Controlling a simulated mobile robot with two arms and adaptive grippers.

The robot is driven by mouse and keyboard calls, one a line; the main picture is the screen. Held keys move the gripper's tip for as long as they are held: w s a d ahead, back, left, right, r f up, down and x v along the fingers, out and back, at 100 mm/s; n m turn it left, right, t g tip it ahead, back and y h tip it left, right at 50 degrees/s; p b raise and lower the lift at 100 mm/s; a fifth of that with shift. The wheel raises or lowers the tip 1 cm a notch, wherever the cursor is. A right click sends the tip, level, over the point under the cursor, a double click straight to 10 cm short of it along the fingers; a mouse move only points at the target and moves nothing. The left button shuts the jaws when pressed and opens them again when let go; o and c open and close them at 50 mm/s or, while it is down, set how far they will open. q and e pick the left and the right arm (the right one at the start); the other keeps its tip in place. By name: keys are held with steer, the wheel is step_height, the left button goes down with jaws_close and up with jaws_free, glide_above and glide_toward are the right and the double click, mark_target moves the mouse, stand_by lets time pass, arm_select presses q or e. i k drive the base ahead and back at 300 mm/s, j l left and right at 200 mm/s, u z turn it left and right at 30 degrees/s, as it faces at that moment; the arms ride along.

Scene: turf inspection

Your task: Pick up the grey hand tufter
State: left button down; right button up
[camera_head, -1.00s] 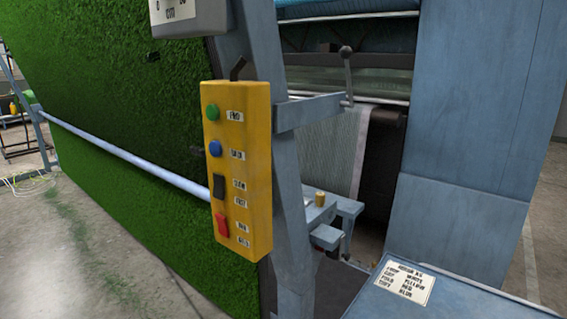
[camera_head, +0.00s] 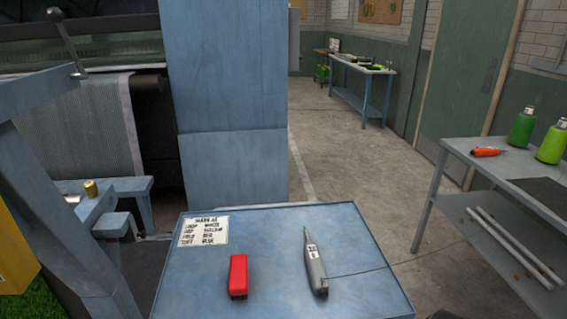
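The grey hand tufter (camera_head: 315,265) lies on the blue table (camera_head: 268,240) in front of me, right of the table's middle. Its thin tip points away from me, and its wider end is near the front. A thin dark line runs from it to the table's right edge. Neither of my grippers shows in the head view.
A red block-like tool (camera_head: 238,276) and a white label card (camera_head: 203,231) lie left of the tufter. A side bench (camera_head: 475,150) at right holds an orange tool (camera_head: 489,152) and green cones (camera_head: 522,128). Blue machine frames stand at left. The floor between is clear.

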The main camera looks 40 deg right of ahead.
mark_target(317, 271)
steer(key=z, duration=1.65)
steer(key=u, duration=1.8)
steer(key=z, duration=1.8)
steer(key=j+z, duration=0.2)
steer(key=j, duration=0.15)
steer(key=i, duration=0.05)
